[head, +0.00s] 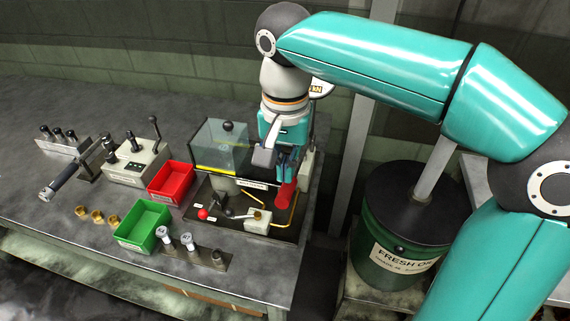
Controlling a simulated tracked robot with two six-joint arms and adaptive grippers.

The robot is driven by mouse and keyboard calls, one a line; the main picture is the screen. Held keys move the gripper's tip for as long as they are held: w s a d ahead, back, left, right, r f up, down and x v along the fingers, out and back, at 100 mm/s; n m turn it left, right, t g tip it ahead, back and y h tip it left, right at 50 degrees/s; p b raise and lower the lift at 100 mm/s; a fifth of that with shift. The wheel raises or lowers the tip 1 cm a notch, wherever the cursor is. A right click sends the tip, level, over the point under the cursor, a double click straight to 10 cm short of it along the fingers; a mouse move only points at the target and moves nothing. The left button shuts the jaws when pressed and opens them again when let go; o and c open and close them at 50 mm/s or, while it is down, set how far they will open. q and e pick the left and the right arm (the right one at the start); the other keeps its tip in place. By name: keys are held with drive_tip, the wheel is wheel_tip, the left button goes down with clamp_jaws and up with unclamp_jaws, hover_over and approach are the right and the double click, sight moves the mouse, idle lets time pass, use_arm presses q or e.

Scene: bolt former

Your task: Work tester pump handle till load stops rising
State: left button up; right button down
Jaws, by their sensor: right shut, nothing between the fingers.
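The tester (250,215) stands at the right end of the bench, a dark base with a clear guarded box (220,145) behind it. A red grip (283,196), which looks like the pump handle's, sticks up at its right side. My right gripper (282,168) is over the tester, pointing down just above the red grip. It is shut with nothing held. I cannot tell whether it touches the grip. The arm and gripper hide the tester's back right part, and no load reading can be made out. My left gripper is not in view.
A red bin (171,181) and a green bin (144,226) stand left of the tester. A small rack (195,250) with bolts or gauges is in front, and several brass rings (97,216) lie further left. A green oil drum (395,265) stands right of the bench.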

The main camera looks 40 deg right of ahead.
sight(287, 187)
drive_tip(key=shift+f, duration=0.25)
drive_tip(key=shift+s+f+b, duration=0.15)
drive_tip(key=shift+f+b, duration=1.15)
drive_tip(key=shift+f, duration=0.35)
wheel_tip(287, 187, down, 8)
drive_tip(key=b, duration=0.5)
drive_tip(key=shift+b, duration=0.35)
drive_tip(key=shift+r, duration=0.1)
wheel_tip(287, 187, up, 11)
drive_tip(key=p, duration=1)
drive_tip(key=shift+r+p, duration=0.15)
drive_tip(key=shift+p, duration=0.2)
